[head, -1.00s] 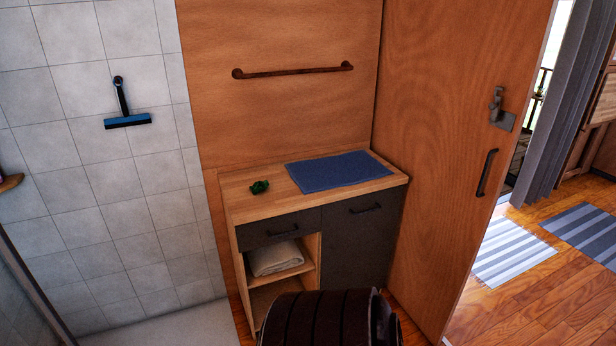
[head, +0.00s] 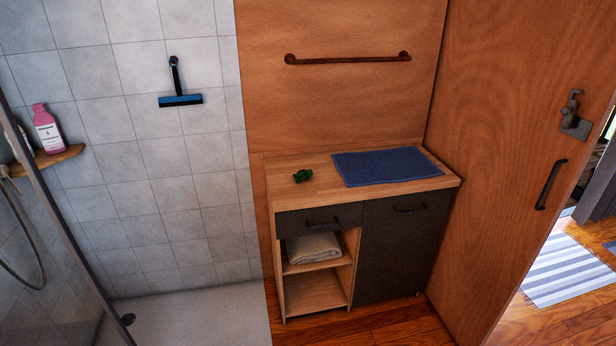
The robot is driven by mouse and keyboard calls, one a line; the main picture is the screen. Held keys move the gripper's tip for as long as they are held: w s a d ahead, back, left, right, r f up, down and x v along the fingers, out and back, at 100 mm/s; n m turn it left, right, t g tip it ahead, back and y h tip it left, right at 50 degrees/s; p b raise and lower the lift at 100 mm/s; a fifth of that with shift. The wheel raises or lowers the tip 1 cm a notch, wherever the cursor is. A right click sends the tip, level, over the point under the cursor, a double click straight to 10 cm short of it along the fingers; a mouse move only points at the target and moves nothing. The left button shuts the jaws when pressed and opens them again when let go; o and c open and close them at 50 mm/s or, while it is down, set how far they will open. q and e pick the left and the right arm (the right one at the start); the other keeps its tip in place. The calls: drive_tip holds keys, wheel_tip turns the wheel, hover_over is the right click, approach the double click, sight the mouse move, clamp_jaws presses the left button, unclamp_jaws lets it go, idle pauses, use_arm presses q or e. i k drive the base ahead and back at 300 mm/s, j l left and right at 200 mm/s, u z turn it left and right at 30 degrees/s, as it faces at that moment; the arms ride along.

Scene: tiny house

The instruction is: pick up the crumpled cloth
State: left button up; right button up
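A folded pale towel (head: 312,248) sits on the open shelf below the drawer. Neither of my grippers is in view.
A tiled shower with a glass edge (head: 62,170) is on the left, with a pink bottle (head: 47,130) on a wooden shelf. A towel bar (head: 347,59) is above the cabinet. A wooden door (head: 520,130) stands close on the right. Some wooden floor is clear in front.

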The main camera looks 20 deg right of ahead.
sight(303, 175)
drive_tip(key=i+l, duration=1.1)
drive_tip(key=i+z, duration=0.05)
